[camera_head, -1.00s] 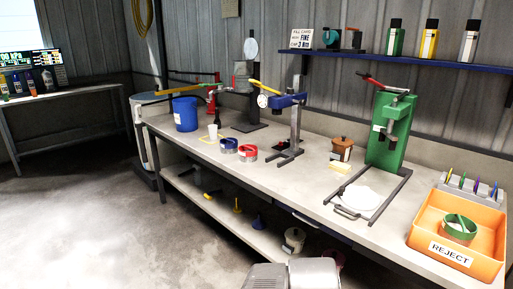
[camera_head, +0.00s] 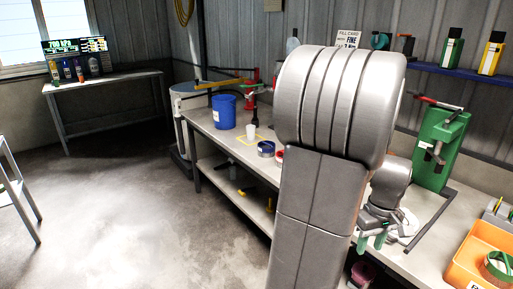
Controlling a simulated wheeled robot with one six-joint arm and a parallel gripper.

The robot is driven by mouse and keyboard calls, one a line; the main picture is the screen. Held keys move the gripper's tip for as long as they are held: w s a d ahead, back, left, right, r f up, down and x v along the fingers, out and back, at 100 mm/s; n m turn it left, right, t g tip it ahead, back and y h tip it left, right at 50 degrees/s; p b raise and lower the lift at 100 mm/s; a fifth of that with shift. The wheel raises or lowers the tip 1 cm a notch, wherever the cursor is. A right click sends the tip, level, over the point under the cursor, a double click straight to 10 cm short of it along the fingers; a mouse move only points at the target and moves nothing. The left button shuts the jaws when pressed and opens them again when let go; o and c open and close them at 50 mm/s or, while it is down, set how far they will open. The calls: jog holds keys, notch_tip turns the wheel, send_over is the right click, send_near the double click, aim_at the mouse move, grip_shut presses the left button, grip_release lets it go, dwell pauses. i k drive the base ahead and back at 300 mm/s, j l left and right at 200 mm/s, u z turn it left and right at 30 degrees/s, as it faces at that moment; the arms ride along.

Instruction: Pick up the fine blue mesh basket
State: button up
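The fine blue mesh basket (camera_head: 266,149) is a small, short blue ring-shaped piece. It stands on the workbench just left of my raised arm, in front of a white cup. A red basket (camera_head: 280,155) beside it is mostly hidden behind my arm. My gripper (camera_head: 371,242) hangs at the lower right of my arm, near the bench's front edge. Its two green-tipped fingers are apart with nothing seen between them. It is well to the right of the blue basket and apart from it.
A blue bucket (camera_head: 223,111) and a white cup (camera_head: 251,132) stand on the bench (camera_head: 226,141) left of the arm. A green press (camera_head: 440,150) and an orange reject bin (camera_head: 478,262) are at right. My arm hides the bench middle. The floor at left is mostly clear.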

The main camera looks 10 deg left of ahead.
aim_at(266, 149)
jog(key=i+j+u, duration=0.25)
jog(key=i, duration=0.25)
jog(key=i+j+u, duration=0.25)
jog(key=i, duration=0.3)
jog(key=i+u, duration=0.25)
jog(key=i, duration=0.25)
jog(key=i+j+z, duration=0.15)
jog(key=i+z, duration=0.25)
jog(key=i+j+z, duration=0.85)
jog(key=i, duration=0.15)
